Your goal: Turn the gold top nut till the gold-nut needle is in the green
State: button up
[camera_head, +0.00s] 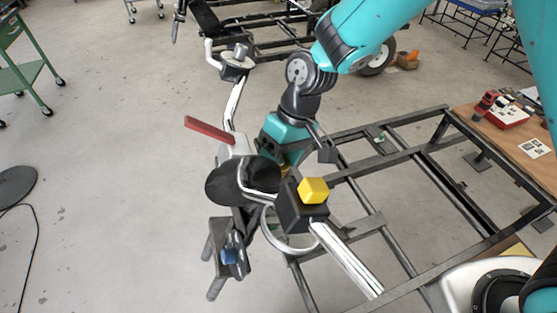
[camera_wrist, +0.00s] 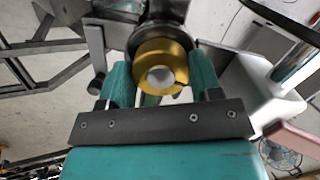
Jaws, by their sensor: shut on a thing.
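The gold top nut (camera_wrist: 160,50) shows in the wrist view as a gold ring around a grey round end. My gripper (camera_wrist: 160,72) has its two teal fingers on either side of the nut and is shut on it. In the head view my gripper (camera_head: 284,150) reaches down behind the dark round plate, and the nut is mostly hidden there. A round white-rimmed face (camera_head: 271,238) with a little green shows below, largely covered by the black block. I cannot make out a gold-nut needle or where it points.
A red lever (camera_head: 209,130) sticks out at left. Dark frame rails (camera_head: 405,155) run right to a wooden bench (camera_head: 520,135). The floor at left is mostly clear.

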jog(key=shift+n+b, duration=0.3)
jog(key=shift+n, duration=0.7)
jog(key=o, duration=0.9)
jog(key=v, duration=1.7)
jog(key=shift+s+r+b, duration=0.1)
jog(key=shift+r+b, duration=0.2)
jog(key=shift+b, duration=0.1)
